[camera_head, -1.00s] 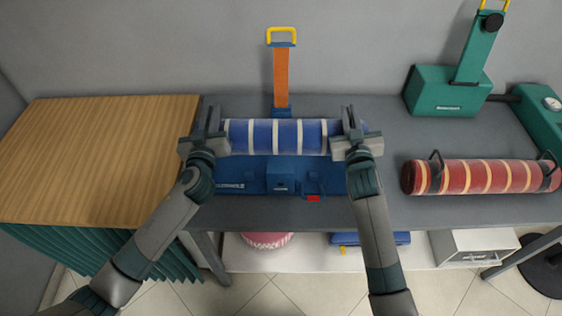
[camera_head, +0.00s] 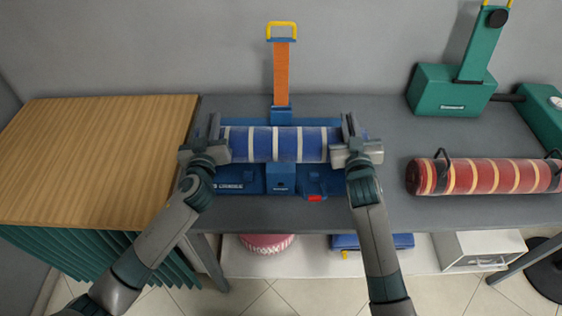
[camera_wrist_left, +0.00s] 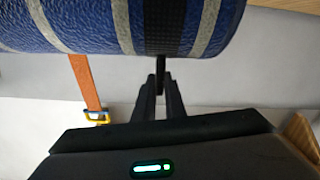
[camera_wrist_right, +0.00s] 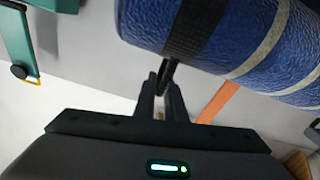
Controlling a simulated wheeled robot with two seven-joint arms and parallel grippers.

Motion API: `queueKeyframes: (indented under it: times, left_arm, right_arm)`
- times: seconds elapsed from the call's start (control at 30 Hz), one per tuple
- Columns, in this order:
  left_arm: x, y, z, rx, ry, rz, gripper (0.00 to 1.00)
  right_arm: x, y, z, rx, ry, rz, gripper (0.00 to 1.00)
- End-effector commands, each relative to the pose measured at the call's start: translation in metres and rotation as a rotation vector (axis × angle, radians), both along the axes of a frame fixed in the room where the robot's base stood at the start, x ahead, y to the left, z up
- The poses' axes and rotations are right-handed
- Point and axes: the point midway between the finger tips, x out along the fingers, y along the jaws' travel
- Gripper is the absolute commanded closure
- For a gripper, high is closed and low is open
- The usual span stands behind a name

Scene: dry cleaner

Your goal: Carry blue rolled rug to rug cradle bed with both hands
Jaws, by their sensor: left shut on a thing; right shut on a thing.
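The blue rolled rug (camera_head: 272,145) with pale stripes lies level, left to right, over the blue rug cradle bed (camera_head: 235,180), whose back rim and front parts show around it. My left gripper (camera_head: 212,132) is shut on a thin black handle at the rug's left end. The rug (camera_wrist_left: 90,22) and this grip show in the left wrist view. My right gripper (camera_head: 351,132) is shut on a handle at the right end. The right wrist view shows the rug (camera_wrist_right: 235,40) with its black band. Whether the rug touches the bed is hidden.
An orange upright strap (camera_head: 281,75) with a yellow loop stands behind the bed. A red striped roll (camera_head: 490,176) and a green device (camera_head: 452,92) are on the grey table (camera_head: 390,205) to the right. A wooden top (camera_head: 95,155) at left is clear.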

Motion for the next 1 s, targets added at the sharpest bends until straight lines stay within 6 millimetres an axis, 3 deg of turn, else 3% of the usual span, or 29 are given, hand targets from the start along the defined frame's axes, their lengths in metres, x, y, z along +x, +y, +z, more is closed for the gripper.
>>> queueKeyframes:
  times: [0.37, 0.4, 0.47, 1.0]
  left_arm:
    - [0.000, -0.003, -0.013, -0.005, -0.006, -0.006, 1.00]
    - [0.000, -0.003, -0.014, -0.005, -0.003, -0.005, 0.85]
    - [0.000, -0.003, -0.014, -0.004, -0.002, -0.005, 0.71]
    - [-0.010, -0.001, -0.016, -0.003, 0.001, -0.001, 0.71]
  right_arm:
    - [0.000, 0.004, -0.015, 0.001, -0.004, 0.006, 1.00]
    - [-0.001, 0.003, -0.017, 0.001, 0.001, 0.005, 0.85]
    - [0.000, 0.003, -0.016, 0.001, 0.001, 0.005, 0.71]
    - [0.000, 0.000, -0.015, 0.000, 0.000, 0.001, 0.71]
